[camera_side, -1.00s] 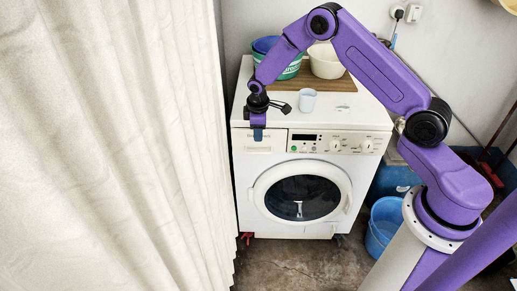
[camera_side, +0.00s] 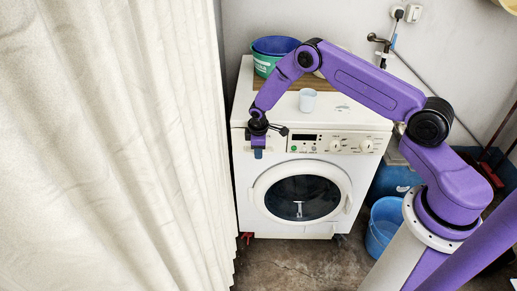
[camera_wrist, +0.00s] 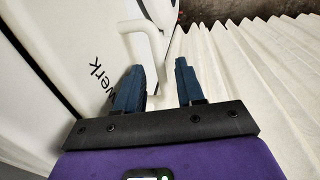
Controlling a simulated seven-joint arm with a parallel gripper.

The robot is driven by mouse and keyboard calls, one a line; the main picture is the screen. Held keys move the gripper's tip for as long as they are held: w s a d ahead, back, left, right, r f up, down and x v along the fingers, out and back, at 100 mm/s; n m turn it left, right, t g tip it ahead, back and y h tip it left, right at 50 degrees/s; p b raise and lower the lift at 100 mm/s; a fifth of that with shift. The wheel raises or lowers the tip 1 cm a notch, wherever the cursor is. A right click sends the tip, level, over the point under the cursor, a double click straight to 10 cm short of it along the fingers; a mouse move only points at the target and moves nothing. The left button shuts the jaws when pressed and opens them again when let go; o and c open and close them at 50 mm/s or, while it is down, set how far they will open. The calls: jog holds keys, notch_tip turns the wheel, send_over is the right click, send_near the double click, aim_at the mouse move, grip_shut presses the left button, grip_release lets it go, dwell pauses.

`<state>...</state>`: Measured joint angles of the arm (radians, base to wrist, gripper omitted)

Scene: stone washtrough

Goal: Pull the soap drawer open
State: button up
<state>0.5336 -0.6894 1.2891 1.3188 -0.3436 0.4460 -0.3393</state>
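The soap drawer (camera_side: 249,144) is the white panel at the upper left of the washing machine's front, partly hidden by my gripper in the side view. In the wrist view a white bent handle (camera_wrist: 142,27) stands out from the white front, beside black lettering. My gripper (camera_side: 258,154) points down in front of the drawer. In the wrist view its two dark blue fingers (camera_wrist: 160,65) are apart. The handle's lower end reaches toward the gap between them, nearer the left finger; I cannot tell whether they touch. The drawer looks shut.
The washing machine (camera_side: 345,185) has a round door below and knobs to the right. A small white cup (camera_side: 307,100) and a green tub (camera_side: 265,66) stand on top. A pale curtain (camera_side: 120,150) hangs close on the left. A blue bucket (camera_side: 383,225) stands on the floor.

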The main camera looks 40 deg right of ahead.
grip_shut()
jog(key=s+a, duration=1.3)
jog(key=shift+s+a, duration=0.2)
jog(key=shift+a, duration=0.05)
grip_release()
notch_tip(320, 180, up, 17)
jog(key=s+a, duration=0.2)
jog(key=shift+s, duration=0.15)
dwell(0.5)
jog(key=shift+a+r, duration=0.1)
